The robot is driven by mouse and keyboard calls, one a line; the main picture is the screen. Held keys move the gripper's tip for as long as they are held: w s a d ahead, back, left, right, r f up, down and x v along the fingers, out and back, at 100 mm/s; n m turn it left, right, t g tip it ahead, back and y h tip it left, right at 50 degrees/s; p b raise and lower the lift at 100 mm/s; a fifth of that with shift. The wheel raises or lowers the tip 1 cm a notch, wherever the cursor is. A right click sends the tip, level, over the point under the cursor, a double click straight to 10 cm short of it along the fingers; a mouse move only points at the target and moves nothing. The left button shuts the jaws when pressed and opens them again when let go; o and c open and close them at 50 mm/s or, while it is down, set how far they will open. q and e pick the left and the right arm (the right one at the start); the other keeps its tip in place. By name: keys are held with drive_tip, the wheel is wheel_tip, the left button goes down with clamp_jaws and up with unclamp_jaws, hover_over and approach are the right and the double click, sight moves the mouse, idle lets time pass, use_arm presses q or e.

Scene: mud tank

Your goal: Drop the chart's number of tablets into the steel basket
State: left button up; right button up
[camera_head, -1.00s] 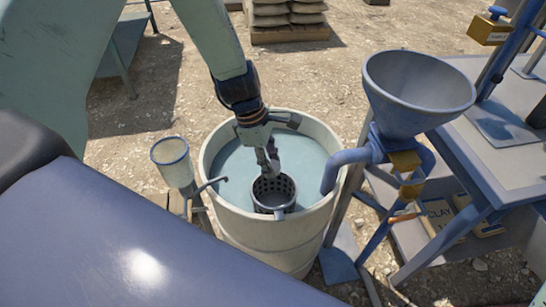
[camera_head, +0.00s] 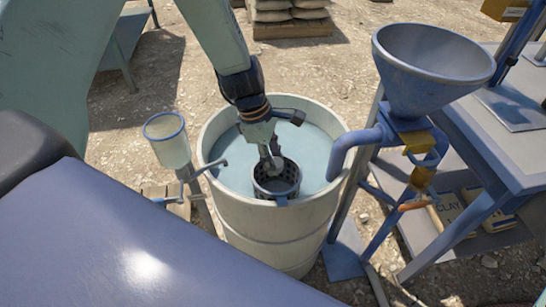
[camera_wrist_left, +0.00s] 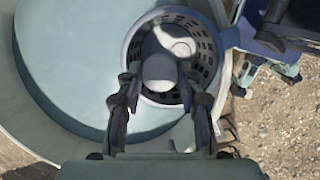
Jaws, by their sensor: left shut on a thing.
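The steel basket (camera_head: 284,194), dark and perforated, sits in the pale drum (camera_head: 270,235) at its near side, by the rim. My left gripper (camera_head: 271,160) points down over the basket's mouth. In the left wrist view the fingers (camera_wrist_left: 160,92) are shut on a round pale grey tablet (camera_wrist_left: 160,68), held above the basket (camera_wrist_left: 133,50). Another pale rounded shape (camera_wrist_left: 175,36) shows inside the basket, partly in shadow; it looks like a tablet, and how many lie there is hidden. The chart is not in view. My right gripper is not in view.
A grey funnel (camera_head: 430,62) with a bent blue pipe (camera_head: 350,150) stands right of the drum. A small cup on a stand (camera_head: 167,140) is at its left. A blue-framed table (camera_head: 500,140) is at the right, and stacked sacks (camera_head: 288,10) lie behind.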

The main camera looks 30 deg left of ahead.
use_arm(q)
drive_tip(key=o, duration=1.2)
drive_tip(key=shift+a+r, duration=0.1)
drive_tip(key=v, duration=1.1)
drive_tip(key=shift+a+r, duration=0.1)
drive_tip(key=shift+r, duration=0.3)
drive_tip(key=shift+s, duration=0.1)
